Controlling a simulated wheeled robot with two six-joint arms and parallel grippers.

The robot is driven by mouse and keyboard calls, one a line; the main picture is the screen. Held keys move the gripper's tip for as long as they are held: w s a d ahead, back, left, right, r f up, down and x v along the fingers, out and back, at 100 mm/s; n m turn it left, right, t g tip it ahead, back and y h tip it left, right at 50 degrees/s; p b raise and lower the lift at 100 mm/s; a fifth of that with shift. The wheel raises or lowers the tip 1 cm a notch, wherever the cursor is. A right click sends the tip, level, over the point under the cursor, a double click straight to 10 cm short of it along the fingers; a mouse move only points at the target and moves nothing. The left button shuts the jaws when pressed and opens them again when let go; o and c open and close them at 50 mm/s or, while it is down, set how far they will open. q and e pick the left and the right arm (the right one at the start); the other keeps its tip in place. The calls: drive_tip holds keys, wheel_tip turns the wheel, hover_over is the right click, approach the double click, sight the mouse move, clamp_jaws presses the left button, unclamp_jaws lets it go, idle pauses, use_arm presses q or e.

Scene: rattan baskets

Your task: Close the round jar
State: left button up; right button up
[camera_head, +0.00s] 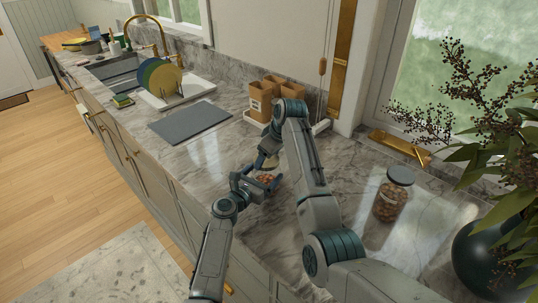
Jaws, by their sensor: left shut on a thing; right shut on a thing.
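A small round jar (265,179) with brown contents stands on the marble counter near its front edge, partly hidden by my grippers. My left gripper (256,183) comes in from the lower left and is shut on the jar's side. My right gripper (266,157) reaches down from above and behind the jar and is shut on a pale round lid (268,162). The lid is over the jar; whether it touches the rim is too small to tell.
A taller jar of nuts with a dark lid (391,194) stands to the right. A dark plant pot (492,262) is at the lower right. The counter (190,155) left of the grippers is clear.

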drive_tip(key=m+h, duration=0.1)
drive_tip(key=m, duration=0.2)
drive_tip(key=m+t, duration=0.1)
drive_tip(key=m, duration=0.2)
drive_tip(key=shift+s+a+r+h, duration=0.1)
drive_tip(key=shift+a+h, duration=0.1)
drive_tip(key=shift+h, duration=0.2)
drive_tip(key=o, duration=0.9)
drive_tip(key=shift+o, duration=0.2)
drive_tip(key=shift+r, duration=2.2)
drive_tip(key=shift+c, duration=0.2)
